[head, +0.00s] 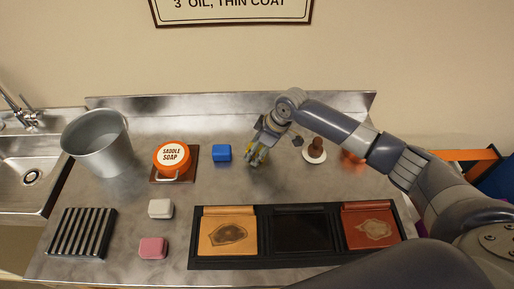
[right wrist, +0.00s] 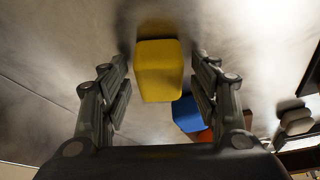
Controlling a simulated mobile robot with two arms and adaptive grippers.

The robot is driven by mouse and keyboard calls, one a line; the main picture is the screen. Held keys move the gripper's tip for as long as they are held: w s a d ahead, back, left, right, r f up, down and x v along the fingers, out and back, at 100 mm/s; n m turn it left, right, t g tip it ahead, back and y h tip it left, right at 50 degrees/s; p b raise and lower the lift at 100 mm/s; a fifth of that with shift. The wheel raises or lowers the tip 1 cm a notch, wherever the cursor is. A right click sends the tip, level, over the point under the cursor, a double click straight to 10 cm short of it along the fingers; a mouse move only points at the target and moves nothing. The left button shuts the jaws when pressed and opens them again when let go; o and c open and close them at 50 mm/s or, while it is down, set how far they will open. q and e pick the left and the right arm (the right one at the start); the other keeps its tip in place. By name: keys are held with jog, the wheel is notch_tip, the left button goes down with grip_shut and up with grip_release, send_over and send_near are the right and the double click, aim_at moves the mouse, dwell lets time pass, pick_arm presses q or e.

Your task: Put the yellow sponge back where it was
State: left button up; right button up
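The yellow sponge (right wrist: 160,72) is a small block in the right wrist view, between and just beyond the fingertips of my right gripper (right wrist: 160,62). Gaps show on both sides of it, so the fingers are open and not pressing on it. In the head view my right gripper (head: 257,158) points down at the steel counter, right of the blue sponge (head: 222,153). It hides most of the yellow sponge there. Whether the sponge touches the counter is hard to tell. My left gripper is not in view.
An orange saddle soap tin (head: 172,154) and a bucket (head: 97,145) stand left. White (head: 160,208) and pink (head: 153,247) blocks lie nearer, beside a striped rack (head: 80,232). A black three-part tray (head: 270,263) lies in front. A brown-knobbed item stands on a white dish (head: 314,157).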

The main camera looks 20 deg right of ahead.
jog(key=shift+r, duration=0.1)
jog(key=b+v, duration=0.1)
jog(key=v, duration=1.1)
jog(key=shift+b, duration=0.3)
